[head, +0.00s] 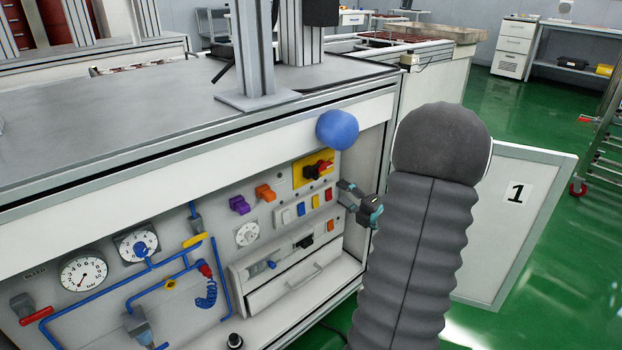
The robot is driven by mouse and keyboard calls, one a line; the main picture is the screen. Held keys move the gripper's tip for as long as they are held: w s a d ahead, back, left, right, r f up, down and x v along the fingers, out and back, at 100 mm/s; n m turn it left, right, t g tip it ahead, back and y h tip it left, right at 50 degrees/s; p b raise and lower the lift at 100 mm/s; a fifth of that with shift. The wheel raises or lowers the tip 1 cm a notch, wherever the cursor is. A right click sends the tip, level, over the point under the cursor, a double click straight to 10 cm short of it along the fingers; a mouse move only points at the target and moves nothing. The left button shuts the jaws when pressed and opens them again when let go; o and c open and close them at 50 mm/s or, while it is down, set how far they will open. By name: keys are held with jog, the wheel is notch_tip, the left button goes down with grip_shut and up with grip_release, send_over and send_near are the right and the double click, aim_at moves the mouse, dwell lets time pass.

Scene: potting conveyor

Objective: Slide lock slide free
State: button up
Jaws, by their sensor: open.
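I cannot tell for certain which part is the lock slide. A pale drawer unit (262,304) low on the control panel (110,300) carries a small blue piece (271,264) and a black piece (304,241) on its upper face. A yellow plate (298,173) with a red and black switch (318,169) is mounted higher up. My gripper (343,194) is open beside the panel's right end, its fingers pointing left, just below and right of the yellow plate. It holds nothing that I can see. Whether a finger touches the panel is unclear.
The panel also bears purple (239,205) and orange (265,192) blocks, dials, a pressure gauge (83,273) and blue pipes. The grey bench top (130,108) overhangs it. An open door (512,225) marked 1 stands at right.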

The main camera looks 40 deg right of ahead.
aim_at(317, 178)
jog(key=shift+n+t+y, duration=0.3)
jog(key=shift+n, duration=0.1)
jog(key=w, duration=0.8)
jog(key=w+p, duration=0.1)
jog(key=w, duration=0.3)
jog(key=shift+w+a+f, duration=0.1)
jog(key=shift+w+a, duration=0.05)
jog(key=shift+a, duration=0.25)
grip_shut()
